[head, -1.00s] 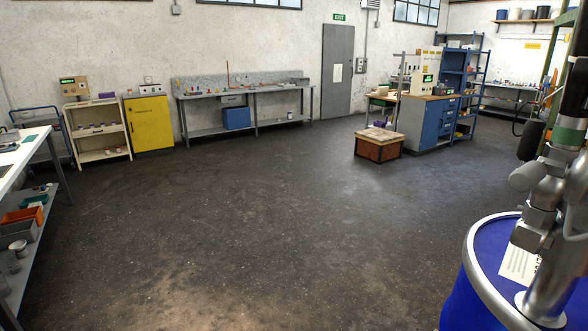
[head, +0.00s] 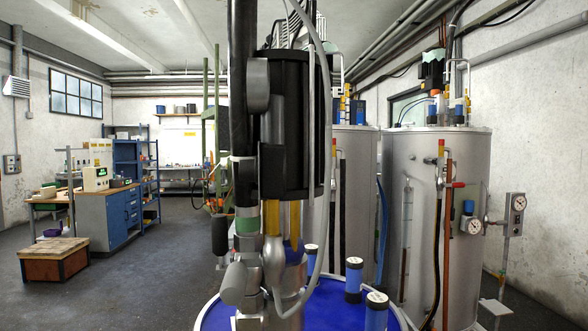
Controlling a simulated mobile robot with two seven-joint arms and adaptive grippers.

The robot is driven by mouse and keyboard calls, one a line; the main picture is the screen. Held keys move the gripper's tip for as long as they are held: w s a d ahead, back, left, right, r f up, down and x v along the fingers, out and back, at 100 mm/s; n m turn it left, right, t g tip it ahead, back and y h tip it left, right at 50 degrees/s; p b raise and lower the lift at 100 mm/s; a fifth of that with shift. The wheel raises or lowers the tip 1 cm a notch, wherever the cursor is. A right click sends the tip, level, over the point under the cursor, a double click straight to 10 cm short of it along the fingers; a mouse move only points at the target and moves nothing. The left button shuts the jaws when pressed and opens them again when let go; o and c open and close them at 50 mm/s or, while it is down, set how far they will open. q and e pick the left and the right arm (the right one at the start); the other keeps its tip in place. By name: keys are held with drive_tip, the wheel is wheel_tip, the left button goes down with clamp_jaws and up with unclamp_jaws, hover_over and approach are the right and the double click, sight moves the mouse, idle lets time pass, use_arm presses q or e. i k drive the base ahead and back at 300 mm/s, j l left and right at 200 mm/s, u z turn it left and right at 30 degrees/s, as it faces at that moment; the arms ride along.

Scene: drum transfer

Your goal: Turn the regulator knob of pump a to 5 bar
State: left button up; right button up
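A tall drum pump (head: 290,120) with a black motor body stands upright on a blue drum (head: 335,305) close in front of me. No label naming it pump a is readable. A small blue fitting (head: 468,207) sits above a round gauge (head: 474,226) beside the right grey tank. A second gauge (head: 519,202) is on a grey box to its right. I cannot tell whether the blue fitting is the regulator knob, and the gauge readings are too small to read. Neither of my grippers is in view.
Two tall grey tanks (head: 437,215) stand behind the drum on the right. A wooden crate (head: 55,262) and a blue workbench (head: 123,217) are at left. The floor between them and the drum is clear.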

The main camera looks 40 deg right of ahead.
sight(248, 167)
drive_tip(key=i+j+z, duration=0.1)
drive_tip(key=z, duration=0.3)
drive_tip(key=i+j+z, duration=0.15)
drive_tip(key=z, duration=0.3)
drive_tip(key=i+j+z, duration=0.15)
drive_tip(key=z, duration=0.25)
drive_tip(key=j+z, duration=0.2)
drive_tip(key=j, duration=0.3)
